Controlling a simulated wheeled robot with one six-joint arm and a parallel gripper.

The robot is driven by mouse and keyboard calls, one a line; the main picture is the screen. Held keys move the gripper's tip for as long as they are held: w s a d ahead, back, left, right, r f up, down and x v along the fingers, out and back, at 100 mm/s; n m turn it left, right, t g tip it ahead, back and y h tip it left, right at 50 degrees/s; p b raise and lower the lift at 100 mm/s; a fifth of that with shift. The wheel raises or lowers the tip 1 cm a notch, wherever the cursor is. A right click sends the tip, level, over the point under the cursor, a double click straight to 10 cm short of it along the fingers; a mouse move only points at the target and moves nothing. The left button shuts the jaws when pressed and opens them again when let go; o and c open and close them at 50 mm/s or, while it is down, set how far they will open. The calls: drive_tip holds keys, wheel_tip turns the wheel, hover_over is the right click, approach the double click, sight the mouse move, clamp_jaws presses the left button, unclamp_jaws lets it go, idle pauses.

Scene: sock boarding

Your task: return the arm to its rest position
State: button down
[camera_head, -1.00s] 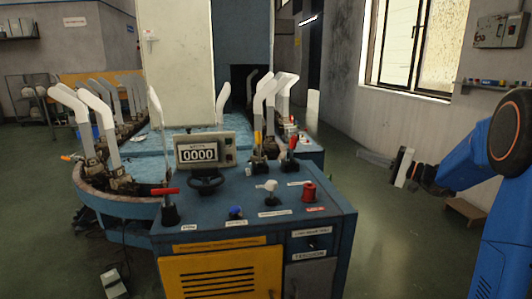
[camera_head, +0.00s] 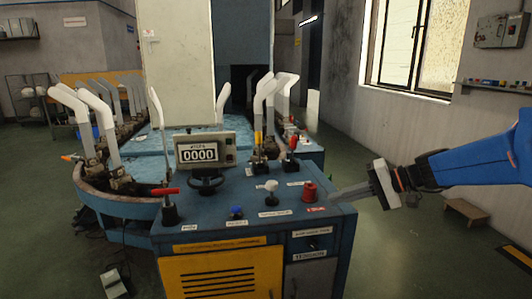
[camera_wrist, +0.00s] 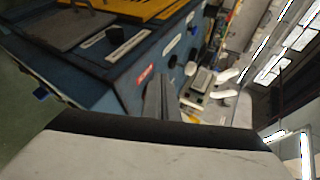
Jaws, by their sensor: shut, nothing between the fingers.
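My gripper (camera_head: 350,191) is at the right of the head view, beside the right edge of the blue control console (camera_head: 330,210). Its fingers point left toward the console's top right corner. They are shut with nothing between them. My blue arm reaches in from the right edge. In the wrist view, my gripper's fingers (camera_wrist: 162,98) stick up past the pale gripper body, with the console (camera_wrist: 75,70) behind them. I cannot tell from these views whether the fingers touch the console.
The console carries a red knob (camera_head: 309,191), a white-topped lever (camera_head: 270,187), a blue button (camera_head: 236,212) and a display (camera_head: 199,154). White sock forms (camera_head: 75,110) ring the machine behind. A small wooden step (camera_head: 466,211) stands on the open floor at right.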

drive_tip(key=s+f+n+g+h, duration=0.1)
drive_tip(key=s+f+h, duration=0.2)
drive_tip(key=s, duration=0.6)
drive_tip(key=s+f+n+g+h, duration=0.1)
drive_tip(key=s+f+h, duration=0.25)
drive_tip(key=s, duration=0.45)
drive_tip(key=s+d+f+n+t+h, duration=0.1)
drive_tip(key=s+d+f+h, duration=0.3)
drive_tip(key=s+d, duration=0.4)
drive_tip(key=shift+s+t+h, duration=0.55)
drive_tip(key=shift+s+t, duration=0.25)
drive_tip(key=shift+s, duration=0.2)
drive_tip(key=c, duration=2.5)
unclamp_jaws()
drive_tip(key=shift+d, duration=0.1)
